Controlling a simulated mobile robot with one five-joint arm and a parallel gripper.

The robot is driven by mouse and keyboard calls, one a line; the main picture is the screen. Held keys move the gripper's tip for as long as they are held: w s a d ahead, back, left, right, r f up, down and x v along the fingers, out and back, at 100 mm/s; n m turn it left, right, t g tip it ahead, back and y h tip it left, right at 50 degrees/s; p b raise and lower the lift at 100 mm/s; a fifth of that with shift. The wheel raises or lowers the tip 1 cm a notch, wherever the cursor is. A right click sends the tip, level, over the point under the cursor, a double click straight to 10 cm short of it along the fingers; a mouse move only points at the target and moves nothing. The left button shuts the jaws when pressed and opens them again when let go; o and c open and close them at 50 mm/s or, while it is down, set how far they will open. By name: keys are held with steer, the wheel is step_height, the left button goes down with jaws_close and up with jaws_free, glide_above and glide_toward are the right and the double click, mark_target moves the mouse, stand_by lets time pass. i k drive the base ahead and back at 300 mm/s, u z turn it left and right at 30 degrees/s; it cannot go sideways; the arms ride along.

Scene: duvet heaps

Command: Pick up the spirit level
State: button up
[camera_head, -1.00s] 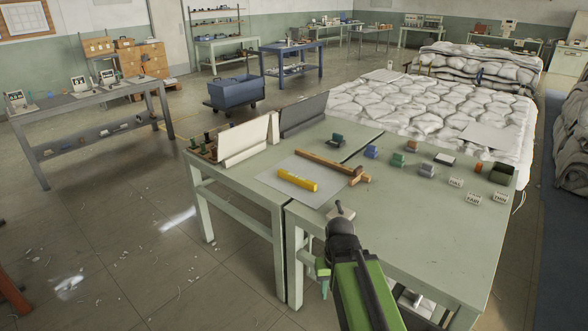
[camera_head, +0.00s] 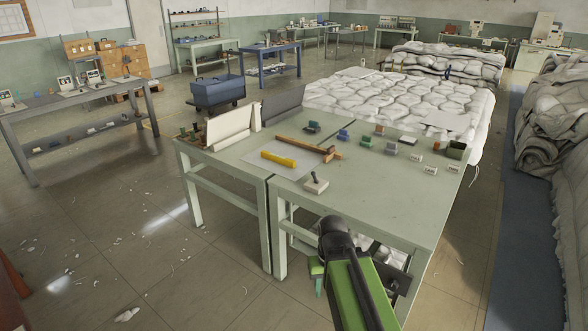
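The spirit level is a yellow bar (camera_head: 278,159) lying flat on a pale sheet (camera_head: 252,168) on the green worktable (camera_head: 370,195). A long brown wooden tool (camera_head: 305,146) lies just behind it, apart from it. My green and black arm reaches in from the bottom, in front of the table's near edge and to the right of the level. My gripper's fingers cannot be made out clearly, so its opening and any contents are unclear. The arm is well apart from the level.
A small block with a knob (camera_head: 315,182) sits near the table's front edge. Several small blocks and white labels (camera_head: 430,170) stand on the right half. Upright panels (camera_head: 232,127) stand at the back left. Quilted duvets (camera_head: 400,100) lie behind. Floor at left is mostly open.

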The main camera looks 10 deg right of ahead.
mark_target(273, 157)
steer(key=u, duration=0.2)
steer(key=i, duration=0.85)
steer(key=u, duration=0.5)
steer(key=i, duration=1.9)
steer(key=u, duration=0.35)
steer(key=i, duration=0.7)
steer(key=z, duration=0.05)
